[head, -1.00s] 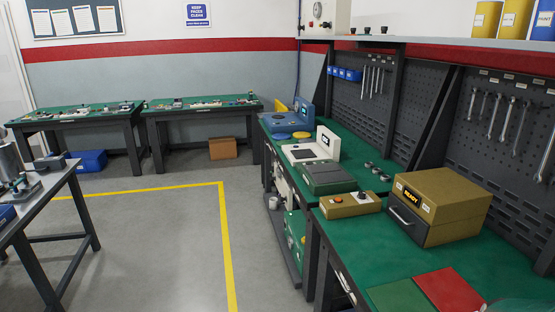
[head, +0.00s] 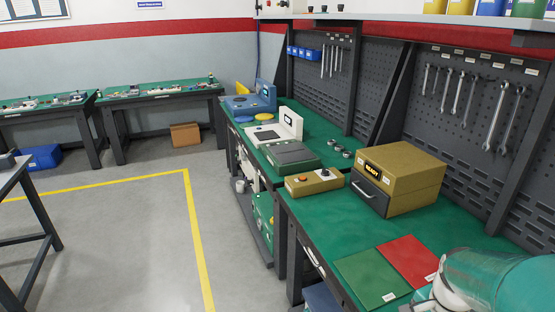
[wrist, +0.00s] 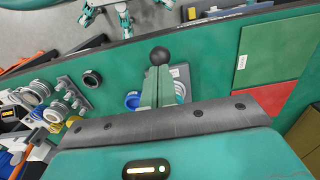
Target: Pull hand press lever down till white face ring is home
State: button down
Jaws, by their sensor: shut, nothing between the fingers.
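My gripper (wrist: 158,76) shows in the wrist view as two narrow green fingers lying together, shut and with nothing between them. A black ball knob (wrist: 160,56), which looks like the end of the press lever, shows just beyond the fingertips. I cannot tell whether the fingers touch it. The press body and the rest of the lever are hidden behind my gripper or cannot be made out. I cannot pick out the white face ring. In the head view only part of my arm shows at the lower right; the press is not in that view.
In the wrist view, pale and dark rings (wrist: 40,88) stand in a rack at the left. A red mat (head: 408,259) and a green mat (head: 370,279) lie on the bench. A brown box (head: 405,178) reading READY stands behind them.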

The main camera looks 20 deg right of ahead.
notch_tip(320, 180, up, 6)
dwell(0.7)
jog(key=shift+r, duration=0.1)
jog(key=w+a+r+n+t, duration=0.2)
jog(key=a+n, duration=0.3)
jog(key=a, duration=0.3)
jog(key=w+a+r+n+t, duration=0.1)
jog(key=w+a+r+n, duration=0.1)
jog(key=a+n, duration=0.4)
jog(key=w+a+r+n+t, duration=0.2)
jog(key=a+n, duration=0.4)
jog(key=a, duration=0.4)
notch_tip(320, 180, up, 2)
jog(key=shift+w+a+r+t, duration=0.15)
jog(key=shift+w+t, duration=0.15)
jog(key=shift+w, duration=0.15)
jog(key=shift+d, duration=0.2)
